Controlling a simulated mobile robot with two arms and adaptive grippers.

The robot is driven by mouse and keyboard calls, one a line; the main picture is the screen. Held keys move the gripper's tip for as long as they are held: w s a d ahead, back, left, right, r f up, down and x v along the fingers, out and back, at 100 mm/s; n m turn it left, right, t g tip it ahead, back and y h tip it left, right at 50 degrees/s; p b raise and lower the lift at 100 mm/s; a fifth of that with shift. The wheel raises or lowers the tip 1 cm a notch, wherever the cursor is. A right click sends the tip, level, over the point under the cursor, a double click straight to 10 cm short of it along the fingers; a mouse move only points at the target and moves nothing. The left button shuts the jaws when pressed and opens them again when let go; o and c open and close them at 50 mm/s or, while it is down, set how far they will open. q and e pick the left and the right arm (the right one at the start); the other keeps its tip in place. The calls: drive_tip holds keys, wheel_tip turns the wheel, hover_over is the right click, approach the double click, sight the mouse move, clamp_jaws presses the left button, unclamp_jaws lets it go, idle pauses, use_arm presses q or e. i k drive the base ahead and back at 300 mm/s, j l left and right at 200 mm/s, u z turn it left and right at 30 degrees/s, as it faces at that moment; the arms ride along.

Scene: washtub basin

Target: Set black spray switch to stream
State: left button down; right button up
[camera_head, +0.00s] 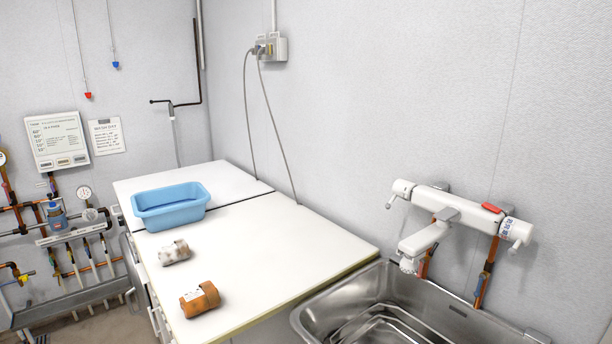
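A white wall faucet (440,212) is mounted above the steel sink at the right. Its spout points down and left and ends in a white spray head (408,265) over the sink's left part. I cannot make out a black switch on the spray head; it is too small or turned away. A red part (492,208) sits on top of the faucet body near its right end. Neither of my grippers shows in the head view.
The steel sink (310,318) has a rack-like insert inside. The white counter (255,250) holds a blue basin (170,206), a greyish-white roll-shaped object (174,252) and an orange-brown one (200,299). Pipes and gauges line the left wall. The counter's right part is clear.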

sight(430, 254)
drive_tip(key=i+l+z, duration=0.1)
drive_tip(key=z, duration=0.25)
drive_tip(key=i+z, duration=0.4)
